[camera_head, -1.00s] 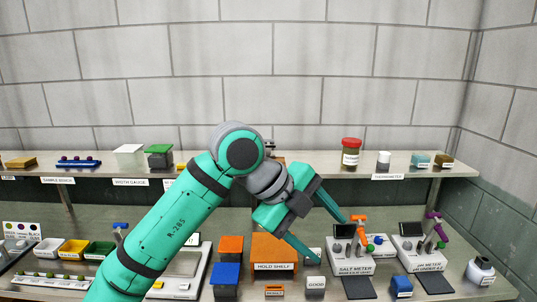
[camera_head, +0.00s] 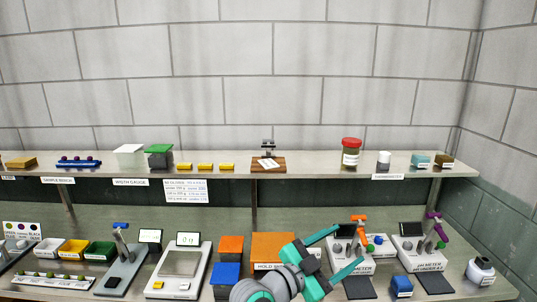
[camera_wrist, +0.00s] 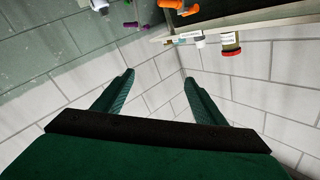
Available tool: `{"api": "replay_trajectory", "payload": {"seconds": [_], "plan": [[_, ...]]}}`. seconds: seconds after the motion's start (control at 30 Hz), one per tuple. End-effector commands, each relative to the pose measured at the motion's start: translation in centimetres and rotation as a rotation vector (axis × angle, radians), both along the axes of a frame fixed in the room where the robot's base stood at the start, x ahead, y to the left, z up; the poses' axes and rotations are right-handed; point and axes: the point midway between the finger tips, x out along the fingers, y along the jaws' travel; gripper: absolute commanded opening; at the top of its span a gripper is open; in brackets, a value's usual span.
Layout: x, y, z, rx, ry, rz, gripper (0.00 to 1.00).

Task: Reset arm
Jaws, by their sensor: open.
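My gripper (camera_head: 342,252) is low in the head view, in front of the lower bench, with its teal fingers spread toward the upper right. It partly covers the orange hold shelf (camera_head: 272,243) and the salt meter (camera_head: 352,267). In the wrist view my gripper (camera_wrist: 158,92) is open, with two separate fingers and only bare wall between them. It holds nothing.
The upper shelf (camera_head: 310,166) carries a red-lidded jar (camera_head: 351,152), a wooden board (camera_head: 269,164) and yellow pieces (camera_head: 205,167). The lower bench holds a scale (camera_head: 180,265), the pH meter (camera_head: 423,258) and a white bottle (camera_head: 481,270). The wall above is clear.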

Motion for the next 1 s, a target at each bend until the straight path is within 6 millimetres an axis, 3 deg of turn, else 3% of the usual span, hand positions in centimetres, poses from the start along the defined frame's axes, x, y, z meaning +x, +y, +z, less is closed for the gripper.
{"api": "replay_trajectory", "payload": {"seconds": [0.27, 0.57, 0.77, 1.0], "plan": [[-0.6, 1.2, -6.6, -0.240, 0.150, 0.182, 0.65], [-3.5, 3.7, -14.6, -0.429, 0.296, 0.392, 0.65], [-7.2, 5.6, -20.1, -0.513, 0.380, 0.535, 0.65], [-13.3, 8.2, -26.1, -0.566, 0.454, 0.700, 0.65]]}}
